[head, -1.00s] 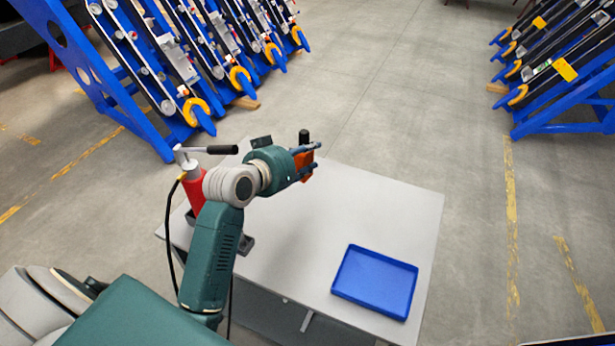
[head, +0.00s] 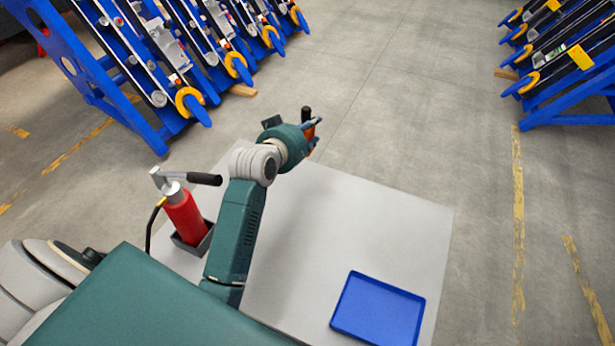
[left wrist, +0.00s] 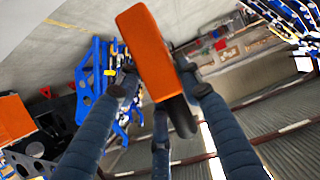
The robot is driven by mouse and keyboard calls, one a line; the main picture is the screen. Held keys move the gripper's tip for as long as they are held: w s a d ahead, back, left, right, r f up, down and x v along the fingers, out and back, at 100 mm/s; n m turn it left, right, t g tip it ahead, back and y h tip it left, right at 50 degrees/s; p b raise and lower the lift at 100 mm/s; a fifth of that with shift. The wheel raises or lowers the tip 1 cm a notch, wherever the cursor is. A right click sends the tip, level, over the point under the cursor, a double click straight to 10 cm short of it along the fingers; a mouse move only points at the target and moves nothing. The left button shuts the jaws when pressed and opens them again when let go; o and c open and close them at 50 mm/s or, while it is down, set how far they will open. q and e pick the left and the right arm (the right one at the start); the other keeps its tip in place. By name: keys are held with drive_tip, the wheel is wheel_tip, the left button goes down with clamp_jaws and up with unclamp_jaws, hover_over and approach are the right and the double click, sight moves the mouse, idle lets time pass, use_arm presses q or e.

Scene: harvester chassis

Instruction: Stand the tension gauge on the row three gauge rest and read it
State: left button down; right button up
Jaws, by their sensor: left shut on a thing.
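The tension gauge (head: 310,131), an orange body with a black top, is held in my left gripper (head: 316,132) above the far edge of the table. In the left wrist view the orange body (left wrist: 146,50) stands out tilted beyond the dark fingers (left wrist: 160,100), which close around its lower dark part. Its reading face cannot be seen. The row three gauge rest cannot be picked out in these views. My right gripper is not in view.
A grey-white table (head: 390,225) carries a red hand pump (head: 186,218) and an empty blue tray (head: 378,310). Blue frames with rows of slanted units stand at the upper left (head: 130,107) and upper right (head: 570,105). Bare concrete floor (head: 400,110) lies between them.

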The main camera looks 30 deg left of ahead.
use_arm(q)
wheel_tip(320, 180, down, 7)
drive_tip(key=shift+f+p, duration=0.2)
drive_tip(key=shift+p, duration=0.1)
wheel_tip(320, 180, down, 9)
drive_tip(key=shift+r, duration=0.2)
drive_tip(key=shift+f, duration=0.45)
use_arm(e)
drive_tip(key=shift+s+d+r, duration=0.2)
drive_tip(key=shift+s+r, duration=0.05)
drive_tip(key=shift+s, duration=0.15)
use_arm(q)
drive_tip(key=shift+f, duration=0.1)
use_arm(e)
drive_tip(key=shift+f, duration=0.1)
